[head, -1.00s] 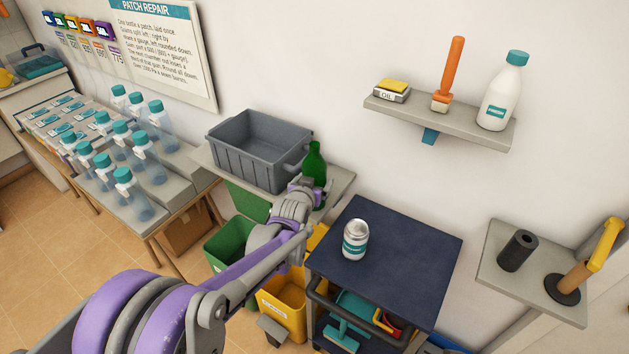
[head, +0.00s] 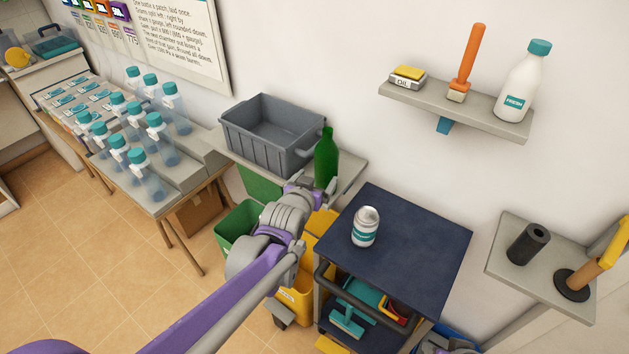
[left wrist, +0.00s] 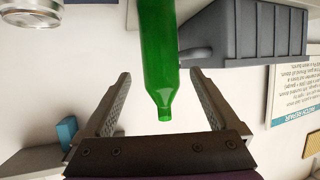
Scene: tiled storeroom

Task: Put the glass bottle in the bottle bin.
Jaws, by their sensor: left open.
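A green glass bottle (head: 326,162) stands upright on a grey wall shelf (head: 346,184), just right of a grey crate. My left gripper (head: 302,190) is in front of the bottle, near its base. In the left wrist view, which is upside down, my left gripper (left wrist: 160,85) is open. The bottle (left wrist: 158,45) shows between its fingers, not gripped, with the neck towards the palm. I cannot tell which is the bottle bin. My right gripper is not clearly seen.
The grey crate (head: 262,140) fills the left of the shelf. A table with several clear bottles (head: 155,140) stands left. A higher shelf (head: 450,107) holds a white bottle.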

